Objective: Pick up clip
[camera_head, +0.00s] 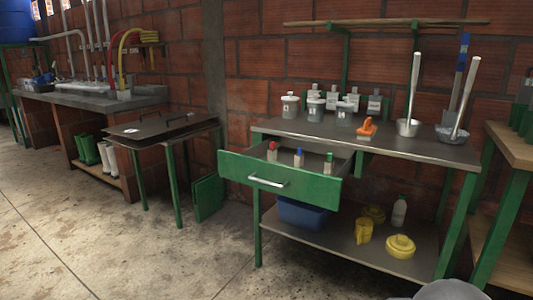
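An orange object (367,128) that looks like the clip sits on the metal worktop (420,150) of the green-framed table, near its front edge and right of the open drawer. It is small here, and its exact shape is hard to make out. Nothing is holding it. My gripper is not in view. A rounded grey shape at the bottom right edge may be part of my own body.
The green drawer (270,181) stands open, jutting forward, with red-, blue- and green-topped items inside. Lidded jars (290,106) stand behind; metal ladles (408,127) stand at right. The lower shelf (340,245) holds a blue bin and yellow parts. Floor at left is clear.

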